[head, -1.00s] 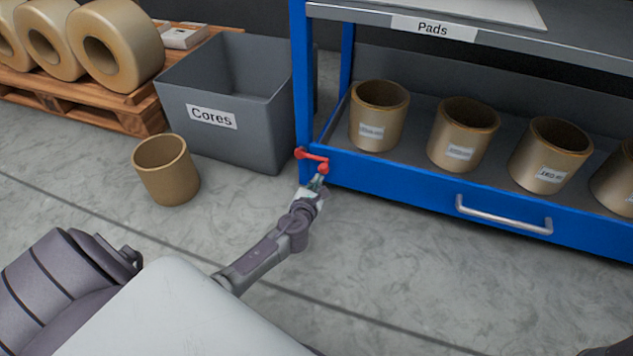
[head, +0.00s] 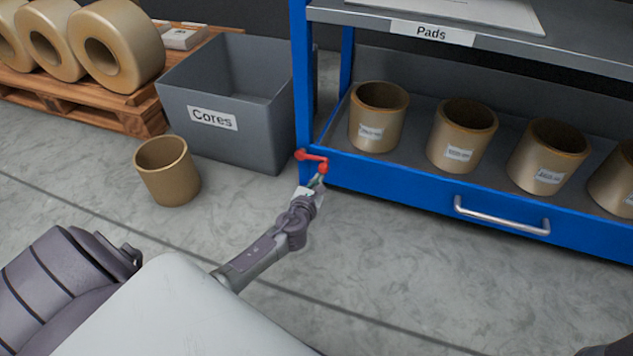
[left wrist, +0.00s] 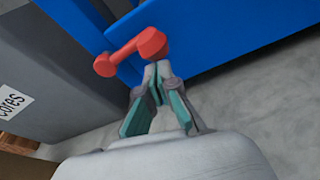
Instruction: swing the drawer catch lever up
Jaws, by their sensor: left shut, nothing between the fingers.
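The red drawer catch lever (head: 312,156) is on the left end of the blue drawer front (head: 400,185), beside the blue post. It lies roughly level, with a knob at each end. In the left wrist view the lever (left wrist: 130,51) shows just beyond my fingertips. My left gripper (head: 318,182) is shut and empty, with its fingertips just under the lever's right knob. In the left wrist view my left gripper (left wrist: 156,72) has its tips close below that knob; I cannot tell whether they touch. My right gripper is not in view.
The drawer holds several brown cores (head: 378,117) and has a metal handle (head: 502,217). A grey Cores bin (head: 230,105) stands left of the post. A loose core (head: 167,171) stands on the floor before it. A pallet with rolls (head: 112,55) is at far left.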

